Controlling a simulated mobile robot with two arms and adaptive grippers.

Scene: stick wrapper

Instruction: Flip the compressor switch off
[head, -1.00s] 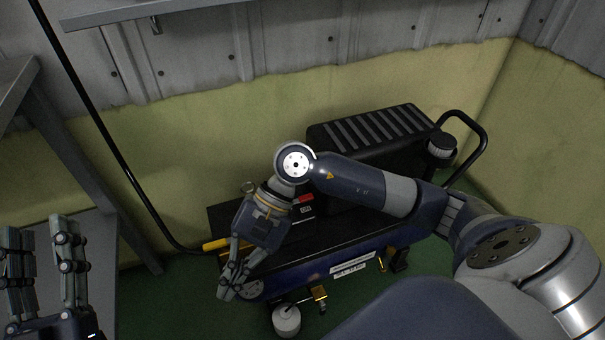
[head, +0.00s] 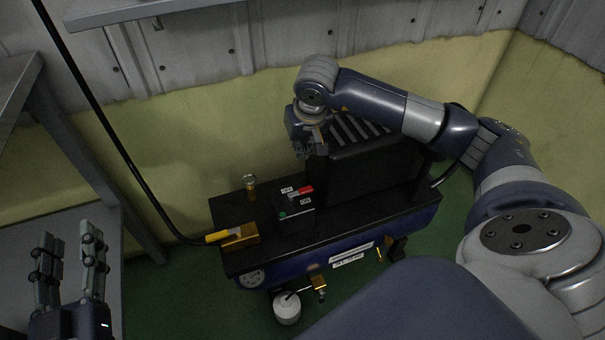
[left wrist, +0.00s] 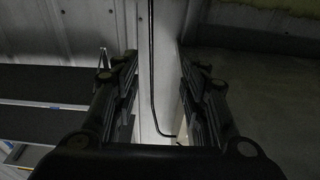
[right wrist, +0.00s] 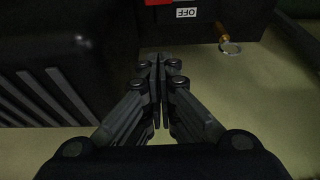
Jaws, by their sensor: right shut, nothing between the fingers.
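The compressor (head: 340,228) stands against the wall in the head view. Its black switch box (head: 292,214) carries a red lever (head: 301,191), a green button (head: 282,214) and two white labels. The lever leans to the right; I cannot tell which label it matches. The right wrist view shows part of the red lever (right wrist: 158,2) and a label reading OFF (right wrist: 187,12) at the top edge. My right gripper (right wrist: 160,62) is shut and empty, apart from the switch, behind and above it beside the ribbed housing. My left gripper (head: 70,240) is open and empty at the lower left.
A ribbed black housing (head: 365,165) rises right of the switch box. A black hose (head: 110,150) runs down to the valve. A grey bench (head: 60,215) is at left.

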